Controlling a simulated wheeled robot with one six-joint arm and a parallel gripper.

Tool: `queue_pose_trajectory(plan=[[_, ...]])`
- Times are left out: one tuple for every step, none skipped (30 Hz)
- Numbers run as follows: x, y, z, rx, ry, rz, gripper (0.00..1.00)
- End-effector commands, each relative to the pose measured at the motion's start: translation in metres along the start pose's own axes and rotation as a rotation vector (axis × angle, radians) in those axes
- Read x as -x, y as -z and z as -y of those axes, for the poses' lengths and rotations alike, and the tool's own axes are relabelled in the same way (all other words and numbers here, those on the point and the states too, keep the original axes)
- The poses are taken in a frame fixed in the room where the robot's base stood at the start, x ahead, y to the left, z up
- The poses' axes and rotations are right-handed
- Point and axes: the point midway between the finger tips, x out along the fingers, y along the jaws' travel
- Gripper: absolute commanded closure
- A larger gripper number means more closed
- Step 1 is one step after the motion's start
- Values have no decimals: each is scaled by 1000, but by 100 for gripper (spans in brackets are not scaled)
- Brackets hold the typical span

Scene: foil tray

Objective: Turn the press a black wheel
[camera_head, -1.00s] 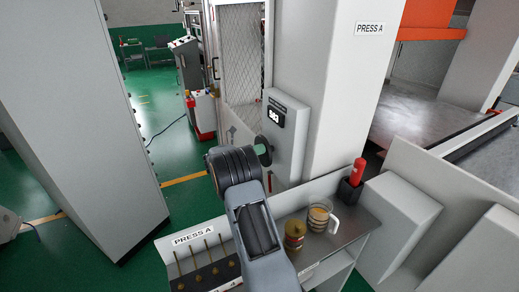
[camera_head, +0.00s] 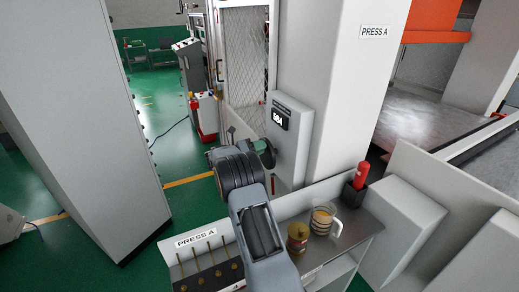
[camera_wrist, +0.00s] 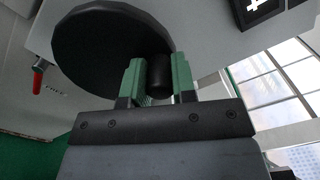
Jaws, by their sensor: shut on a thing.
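The black wheel (camera_wrist: 95,45) is a large dark disc in the wrist view, with a short black cylindrical handle (camera_wrist: 158,76) near its rim. My gripper (camera_wrist: 156,84) has its green fingers on both sides of this handle and is shut on it. In the head view the wheel (camera_head: 269,158) shows only in part, on the side of a grey control box (camera_head: 290,145) on the press A column. My dark wrist hides much of my gripper there. A small display (camera_head: 280,118) with white digits is above the wheel.
Several brass-ended rods stand by the PRESS A label (camera_head: 196,239). A grey cabinet (camera_head: 80,120) stands left; green floor is between.

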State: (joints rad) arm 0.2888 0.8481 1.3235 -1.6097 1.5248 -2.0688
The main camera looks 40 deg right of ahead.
Motion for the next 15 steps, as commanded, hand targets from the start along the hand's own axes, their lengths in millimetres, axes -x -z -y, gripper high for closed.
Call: queue_pose_trajectory(plan=[[0,-1,0,0,1,4,100],[0,-1,0,-1,1,4,100],[0,-1,0,-1,0,4,100],[0,-1,0,-1,0,4,100],[0,-1,0,-1,0,4,100],[1,-1,0,-1,0,4,100],[1,-1,0,-1,0,4,100],[1,-1,0,-1,0,4,100],[1,-1,0,-2,0,4,72],[1,-1,0,-2,0,4,69],[1,-1,0,-1,0,4,66],[1,-1,0,-1,0,3,62],[1,-1,0,-1,0,3,60],[0,-1,0,-1,0,3,57],[0,-1,0,-1,0,3,53]])
